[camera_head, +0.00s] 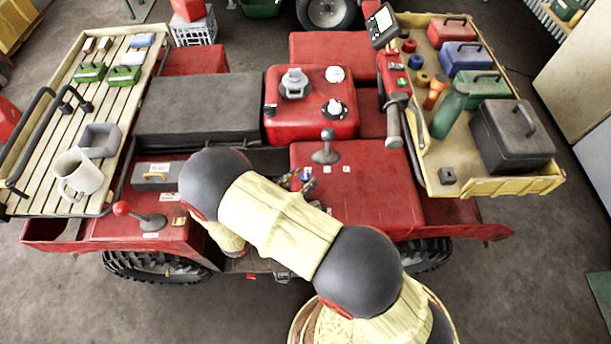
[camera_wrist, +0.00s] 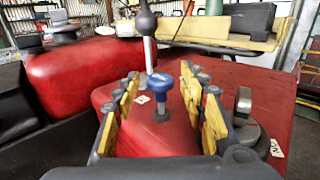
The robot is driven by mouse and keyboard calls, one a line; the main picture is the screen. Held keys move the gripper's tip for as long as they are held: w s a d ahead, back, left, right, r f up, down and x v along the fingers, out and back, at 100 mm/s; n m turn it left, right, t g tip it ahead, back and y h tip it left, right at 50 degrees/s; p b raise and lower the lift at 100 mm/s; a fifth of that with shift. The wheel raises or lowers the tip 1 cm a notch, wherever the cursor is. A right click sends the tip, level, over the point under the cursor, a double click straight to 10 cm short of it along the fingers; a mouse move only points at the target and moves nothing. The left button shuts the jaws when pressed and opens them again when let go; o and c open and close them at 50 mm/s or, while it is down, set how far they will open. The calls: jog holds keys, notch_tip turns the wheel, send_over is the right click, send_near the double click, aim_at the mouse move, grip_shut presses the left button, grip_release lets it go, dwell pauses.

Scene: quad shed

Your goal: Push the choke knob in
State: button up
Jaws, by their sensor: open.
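The choke knob appears to be the blue round knob (camera_wrist: 162,84) on a short grey stem, standing out from the red body panel. It also shows small in the head view (camera_head: 305,175), beside my gripper's fingers. My gripper (camera_wrist: 168,90) is open in the wrist view, with its yellow-padded fingers on either side of the knob's line and nothing held between them. The knob appears centred between the fingertips. I cannot tell whether either finger touches it. In the head view, my arm hides part of the panel near the knob.
A grey lever with a dark ball top (camera_wrist: 147,25) stands just behind the knob. A grey switch (camera_wrist: 243,112) sits right of the fingers. A red tank (camera_head: 345,115), a slatted rack (camera_head: 60,125) with a mug, and a yellow tray (camera_head: 490,187) with toolboxes surround the panel.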

jog(key=shift+x, duration=0.95)
jog(key=shift+c, duration=1.3)
jog(key=c, duration=0.7)
grip_shut()
